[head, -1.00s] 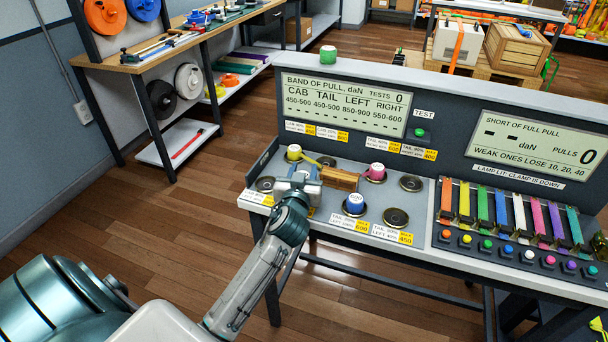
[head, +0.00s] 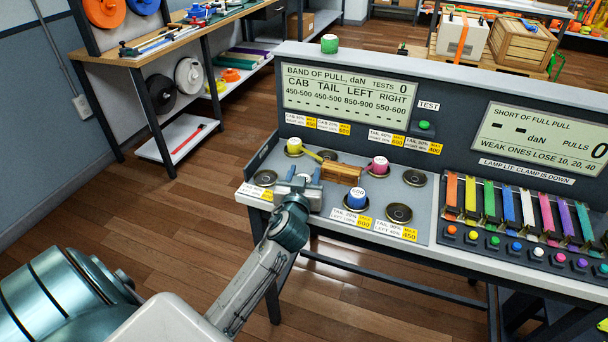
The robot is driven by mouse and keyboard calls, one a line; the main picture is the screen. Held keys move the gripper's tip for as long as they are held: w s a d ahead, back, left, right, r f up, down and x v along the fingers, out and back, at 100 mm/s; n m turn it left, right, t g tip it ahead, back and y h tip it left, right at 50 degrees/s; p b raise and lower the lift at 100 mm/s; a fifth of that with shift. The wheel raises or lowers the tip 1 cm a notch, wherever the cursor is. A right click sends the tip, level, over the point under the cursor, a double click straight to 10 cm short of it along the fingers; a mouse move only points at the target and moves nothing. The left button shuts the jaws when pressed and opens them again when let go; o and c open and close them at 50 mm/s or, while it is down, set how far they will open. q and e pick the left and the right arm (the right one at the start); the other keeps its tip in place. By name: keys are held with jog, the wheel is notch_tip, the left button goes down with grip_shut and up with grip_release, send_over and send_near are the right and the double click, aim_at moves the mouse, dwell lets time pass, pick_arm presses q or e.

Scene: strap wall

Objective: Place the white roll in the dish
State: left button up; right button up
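My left gripper (head: 299,176) is over the left end of the bench, its two blue-tipped fingers spread apart. A small pale patch shows between the fingers; it may be the white roll, but the gripper hides too much to tell. No other white roll stands out. Several round dark metal dishes are on the grey bench top. An empty dish (head: 265,178) lies just left of the gripper, and others are at the right (head: 415,178) and front right (head: 399,214). My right gripper is out of view.
A yellow roll (head: 294,146), a pink roll (head: 378,165) and a blue roll (head: 353,195) stand around a wooden block (head: 343,174), close to the gripper. A green roll (head: 329,43) stands on the panel's top ledge. Coloured straps (head: 510,208) fill the bench's right side.

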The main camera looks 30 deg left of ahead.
pick_arm(q)
jog(key=shift+r, duration=0.1)
jog(key=shift+s+d+f, duration=0.2)
jog(key=shift+s+d, duration=0.05)
jog(key=shift+s, duration=0.2)
jog(key=b+v, duration=0.2)
jog(key=v, duration=0.9)
jog(key=shift+r, duration=0.2)
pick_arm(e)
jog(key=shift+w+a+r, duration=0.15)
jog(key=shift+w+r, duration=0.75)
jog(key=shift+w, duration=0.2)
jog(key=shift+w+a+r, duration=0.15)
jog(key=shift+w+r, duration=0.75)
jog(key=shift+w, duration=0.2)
